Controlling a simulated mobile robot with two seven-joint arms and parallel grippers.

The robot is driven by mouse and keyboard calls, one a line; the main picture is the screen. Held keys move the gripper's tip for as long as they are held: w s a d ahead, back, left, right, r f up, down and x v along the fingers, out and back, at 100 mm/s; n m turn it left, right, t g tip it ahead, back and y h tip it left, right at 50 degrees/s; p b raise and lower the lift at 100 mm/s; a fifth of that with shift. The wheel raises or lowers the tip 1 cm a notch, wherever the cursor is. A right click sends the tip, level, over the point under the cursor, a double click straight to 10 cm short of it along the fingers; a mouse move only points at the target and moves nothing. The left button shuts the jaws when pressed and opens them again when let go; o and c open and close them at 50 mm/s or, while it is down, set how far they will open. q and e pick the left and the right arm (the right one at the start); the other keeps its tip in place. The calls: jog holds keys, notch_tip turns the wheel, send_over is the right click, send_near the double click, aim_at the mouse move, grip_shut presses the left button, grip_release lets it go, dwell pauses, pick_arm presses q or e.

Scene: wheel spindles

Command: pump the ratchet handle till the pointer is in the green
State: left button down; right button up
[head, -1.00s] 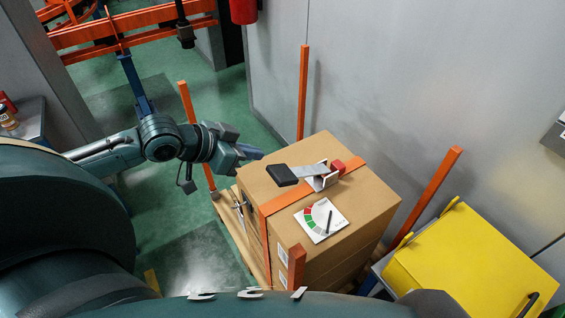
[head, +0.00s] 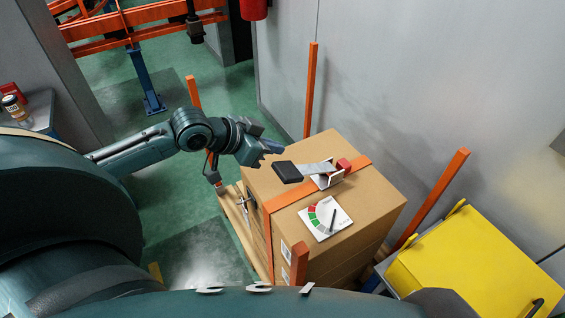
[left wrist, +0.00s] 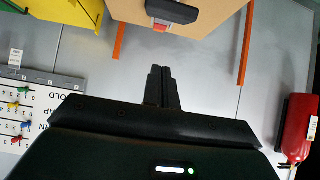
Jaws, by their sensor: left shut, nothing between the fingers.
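The ratchet handle (head: 287,172) has a black grip and a grey lever, and lies low over the top of a cardboard box. Its grip also shows at the top of the left wrist view (left wrist: 172,11). The gauge card (head: 325,216) lies on the box, with red, green and pale segments. Its dark pointer (head: 333,221) stands toward the pale right side, off the green. My left gripper (head: 278,148) is just beyond the grip; in the left wrist view its fingers (left wrist: 161,86) are shut and empty, with a gap to the grip. My right gripper is not in view.
An orange strap (head: 283,200) crosses the cardboard box (head: 350,225), which stands on a wooden pallet (head: 237,215). Orange posts (head: 311,90) rise around it. A yellow bin (head: 470,255) stands at right, and a grey wall (head: 420,80) rises behind.

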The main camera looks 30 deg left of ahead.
aim_at(283, 170)
pick_arm(q)
jog(key=x, duration=0.5)
jog(key=shift+w+d, duration=0.15)
jog(key=f, duration=0.2)
jog(key=s+f, duration=0.1)
jog(key=shift+s+a, duration=0.1)
jog(key=shift+a, duration=0.3)
jog(key=shift+s+f, duration=0.15)
jog(key=shift+f, duration=0.25)
jog(key=shift+f, duration=0.1)
